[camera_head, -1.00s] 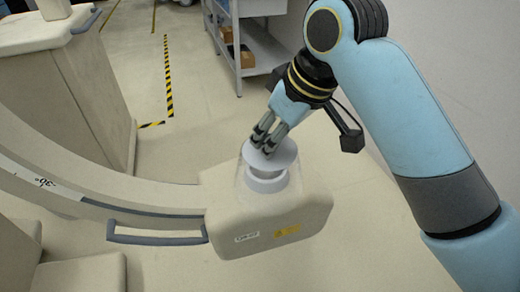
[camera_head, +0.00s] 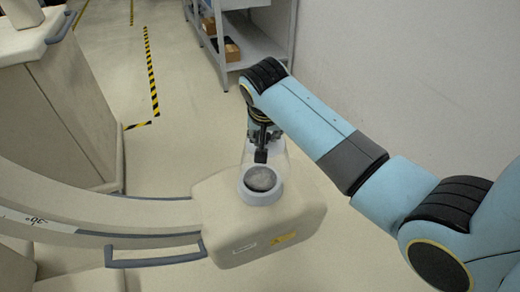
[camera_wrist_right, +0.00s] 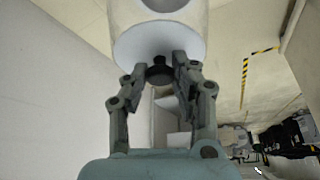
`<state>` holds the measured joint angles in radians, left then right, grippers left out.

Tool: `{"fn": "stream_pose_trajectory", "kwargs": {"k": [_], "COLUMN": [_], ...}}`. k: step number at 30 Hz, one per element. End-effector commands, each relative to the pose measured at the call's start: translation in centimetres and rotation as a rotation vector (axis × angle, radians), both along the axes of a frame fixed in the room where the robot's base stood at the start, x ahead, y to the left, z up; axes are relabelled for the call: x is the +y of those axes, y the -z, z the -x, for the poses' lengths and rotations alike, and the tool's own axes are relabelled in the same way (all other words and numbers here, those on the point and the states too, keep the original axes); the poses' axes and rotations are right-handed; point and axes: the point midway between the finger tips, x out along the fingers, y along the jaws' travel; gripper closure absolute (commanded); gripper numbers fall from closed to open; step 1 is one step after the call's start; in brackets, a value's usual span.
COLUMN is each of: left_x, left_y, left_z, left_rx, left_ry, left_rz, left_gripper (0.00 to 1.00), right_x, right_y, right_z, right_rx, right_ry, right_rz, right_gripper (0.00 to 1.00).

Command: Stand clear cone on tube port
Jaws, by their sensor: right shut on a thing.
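The clear cone (camera_head: 271,158) is see-through and hard to outline. My right gripper (camera_head: 260,152) is at its far end in the head view, above the back of the pale tube housing (camera_head: 245,232). In the right wrist view the cone's white plate (camera_wrist_right: 160,40) faces me. My right gripper (camera_wrist_right: 160,78) is shut on the dark knob at its middle. The clear body stretches away beyond the plate. In the head view a white ring with a grey disc (camera_head: 261,179) shows over the housing top; I cannot tell whether it belongs to cone or port. My left gripper is out of view.
A curved pale arm (camera_head: 110,212) with a grey handle (camera_head: 155,261) joins the housing from the left. A grey shelf cart (camera_head: 245,40) stands at the back. Open floor lies between, with striped tape (camera_head: 152,75).

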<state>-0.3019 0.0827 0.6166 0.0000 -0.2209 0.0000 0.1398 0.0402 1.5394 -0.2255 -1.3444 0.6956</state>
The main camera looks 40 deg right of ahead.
Motion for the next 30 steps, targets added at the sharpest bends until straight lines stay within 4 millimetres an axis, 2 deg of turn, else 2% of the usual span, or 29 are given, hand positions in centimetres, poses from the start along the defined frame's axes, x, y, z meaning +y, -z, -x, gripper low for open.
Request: {"fn": "stream_pose_trajectory", "kwargs": {"k": [5, 12, 23, 24, 29, 30], "left_x": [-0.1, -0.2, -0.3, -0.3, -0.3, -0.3], "left_y": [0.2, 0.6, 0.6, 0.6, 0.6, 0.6], "left_z": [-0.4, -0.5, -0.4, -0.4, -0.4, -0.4], "left_rx": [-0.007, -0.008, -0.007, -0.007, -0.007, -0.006], "left_ry": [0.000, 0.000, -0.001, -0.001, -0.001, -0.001], "left_rz": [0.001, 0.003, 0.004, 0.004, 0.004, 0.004], "left_gripper": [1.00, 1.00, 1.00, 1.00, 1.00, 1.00], "right_x": [0.9, 0.9, 0.9, 0.9, 0.9, 0.9], "right_y": [1.0, 4.4, 4.9, 5.0, 4.9, 4.9], "right_z": [-1.0, -1.0, -1.0, -1.0, -1.0, -1.0], "right_rx": [-0.001, 0.002, -0.001, 0.000, 0.000, 0.000], "right_ry": [-0.001, -0.001, -0.001, -0.001, -0.001, -0.001], "right_rz": [0.001, 0.001, 0.000, 0.000, 0.000, 0.000], "right_gripper": [1.00, 1.00, 1.00, 0.73, 0.52, 0.51]}}
